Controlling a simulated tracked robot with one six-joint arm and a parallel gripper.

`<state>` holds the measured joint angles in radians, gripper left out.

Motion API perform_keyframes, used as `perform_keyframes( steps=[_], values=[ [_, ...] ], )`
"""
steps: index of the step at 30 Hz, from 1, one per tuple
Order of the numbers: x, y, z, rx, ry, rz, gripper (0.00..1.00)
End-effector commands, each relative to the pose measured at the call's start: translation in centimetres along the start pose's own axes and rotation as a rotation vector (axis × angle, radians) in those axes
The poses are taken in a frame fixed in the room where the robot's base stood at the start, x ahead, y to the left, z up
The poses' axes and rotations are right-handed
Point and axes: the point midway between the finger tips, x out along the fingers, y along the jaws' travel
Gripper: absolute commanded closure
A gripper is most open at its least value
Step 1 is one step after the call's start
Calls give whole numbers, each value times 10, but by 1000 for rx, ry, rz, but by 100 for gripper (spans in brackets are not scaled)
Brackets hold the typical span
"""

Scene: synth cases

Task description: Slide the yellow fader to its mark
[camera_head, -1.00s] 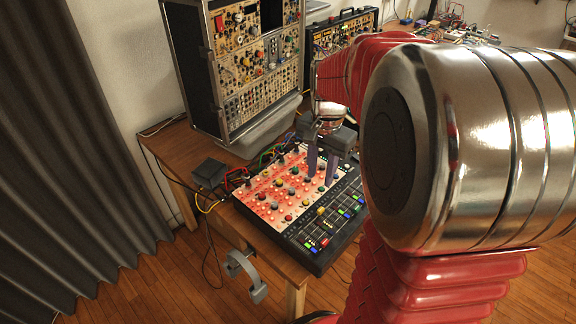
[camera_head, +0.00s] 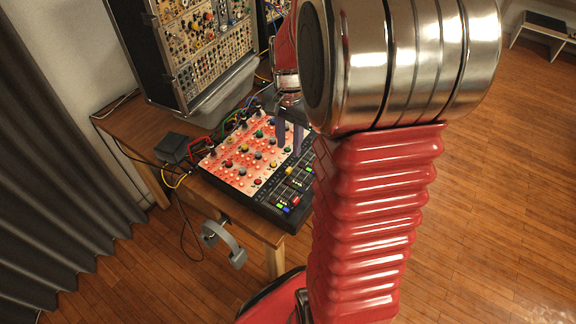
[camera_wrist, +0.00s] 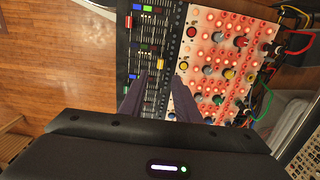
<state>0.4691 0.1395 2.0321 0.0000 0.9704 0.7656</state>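The yellow fader (camera_head: 290,170) sits on the dark fader strip of the mixer (camera_head: 271,211), along its right side in the head view. In the wrist view the yellow fader (camera_wrist: 154,49) looks small, just beyond my fingertips. Its mark cannot be made out. My gripper (camera_wrist: 159,80) is open, with a gap between its two dark fingers, and the fingers point at the fader strip. In the head view my gripper (camera_head: 290,146) is over the far part of the panel, partly behind my arm. I cannot tell whether a fingertip touches the panel.
Red, blue and green fader caps share the strip. A lit panel with many knobs (camera_head: 244,160) lies beside it. A black box (camera_head: 172,147) with coloured cables stands left, a rack of modules (camera_head: 205,55) behind.

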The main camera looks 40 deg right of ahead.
Motion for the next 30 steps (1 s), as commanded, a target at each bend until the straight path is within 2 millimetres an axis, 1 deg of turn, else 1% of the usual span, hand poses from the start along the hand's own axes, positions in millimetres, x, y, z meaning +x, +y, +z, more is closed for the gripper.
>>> perform_keyframes(
  steps=[1, 12, 18, 22, 30],
  values=[
    [9, 0, 1, 0, -3, 3, 70],
    [66, 0, 1, -1, -3, 2, 70],
    [90, 0, 0, -1, -1, 1, 70],
    [98, 0, 0, -1, -1, 1, 70],
    [99, 0, 0, -1, 0, 0, 70]
  ],
)
